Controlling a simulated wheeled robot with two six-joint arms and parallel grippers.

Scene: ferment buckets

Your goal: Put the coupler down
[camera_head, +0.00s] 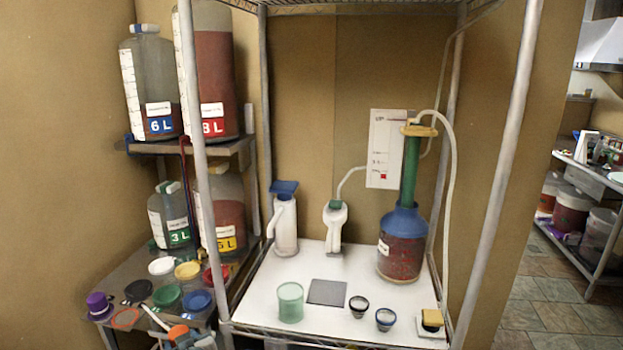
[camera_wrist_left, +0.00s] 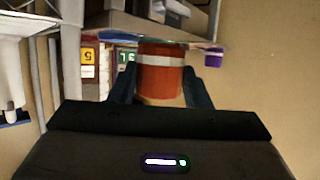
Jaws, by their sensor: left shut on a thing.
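The coupler (camera_wrist_left: 160,82), an orange-red cylinder with a pale band, sits between the two dark fingers of my left gripper (camera_wrist_left: 161,92) in the left wrist view. The fingers are shut on its sides. In the head view my left gripper (camera_head: 184,338) is at the bottom edge, in front of the left shelf, with a bit of the orange coupler (camera_head: 178,331) showing. Most of the gripper and arm there is cut off by the frame. My right gripper is not in view.
The low left shelf (camera_head: 135,265) holds several coloured caps, a purple cap (camera_head: 99,305) and an orange ring (camera_head: 126,317). A rack post (camera_head: 203,180) stands beside it.

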